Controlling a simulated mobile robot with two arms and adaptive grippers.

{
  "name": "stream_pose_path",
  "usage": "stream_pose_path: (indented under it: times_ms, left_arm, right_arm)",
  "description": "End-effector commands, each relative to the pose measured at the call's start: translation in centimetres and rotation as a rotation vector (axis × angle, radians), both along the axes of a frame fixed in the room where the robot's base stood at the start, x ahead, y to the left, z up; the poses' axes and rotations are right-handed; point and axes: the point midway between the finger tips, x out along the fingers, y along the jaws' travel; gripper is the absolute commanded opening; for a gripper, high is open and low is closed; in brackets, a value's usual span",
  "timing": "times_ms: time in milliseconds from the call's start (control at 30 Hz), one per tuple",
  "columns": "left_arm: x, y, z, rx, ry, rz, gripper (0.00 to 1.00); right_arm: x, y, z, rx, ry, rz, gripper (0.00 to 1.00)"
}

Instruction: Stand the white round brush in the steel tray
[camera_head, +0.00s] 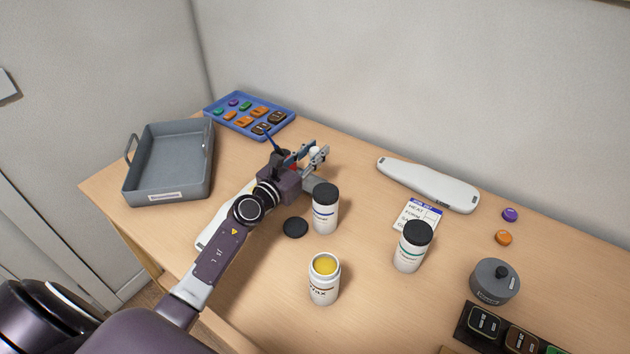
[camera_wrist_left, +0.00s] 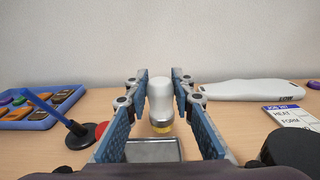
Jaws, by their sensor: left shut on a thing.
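The white round brush (camera_wrist_left: 161,98) is upright between the fingers of my left gripper (camera_head: 310,156), with its yellow bristles pointing down. Its white top also shows in the head view (camera_head: 314,150). My left gripper is shut on it. A small shiny steel tray (camera_wrist_left: 153,151) lies under and just in front of the bristles in the left wrist view. I cannot tell whether the bristles touch the tray. In the head view the gripper hides most of the tray. My right gripper is not in view.
A black-lidded jar (camera_head: 325,212), open wax jar (camera_head: 323,290) and loose black lid (camera_head: 295,227) stand nearer. A grey bin (camera_head: 170,185) and blue tray (camera_head: 285,134) are left.

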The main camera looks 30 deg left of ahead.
Motion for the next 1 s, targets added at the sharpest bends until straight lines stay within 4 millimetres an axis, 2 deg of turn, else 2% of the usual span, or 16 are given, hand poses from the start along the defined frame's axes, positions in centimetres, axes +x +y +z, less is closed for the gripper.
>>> stream_pose_path:
  times_ms: [33, 267, 533, 1000]
  left_arm:
    - [0.0, 0.0, -1.4, -0.001, -0.001, 0.0, 0.0]
    - [0.0, 0.0, -2.6, 0.0, -0.001, 0.0, 0.0]
    - [0.0, 0.0, -6.2, -0.002, -0.001, 0.002, 0.0]
    - [0.0, 0.0, -6.8, 0.0, -0.002, 0.0, 0.0]
  right_arm:
    - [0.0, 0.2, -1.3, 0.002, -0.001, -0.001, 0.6]
    - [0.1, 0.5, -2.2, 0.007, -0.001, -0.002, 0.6]
    - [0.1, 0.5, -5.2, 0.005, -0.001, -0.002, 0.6]
    - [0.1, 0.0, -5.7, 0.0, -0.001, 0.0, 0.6]
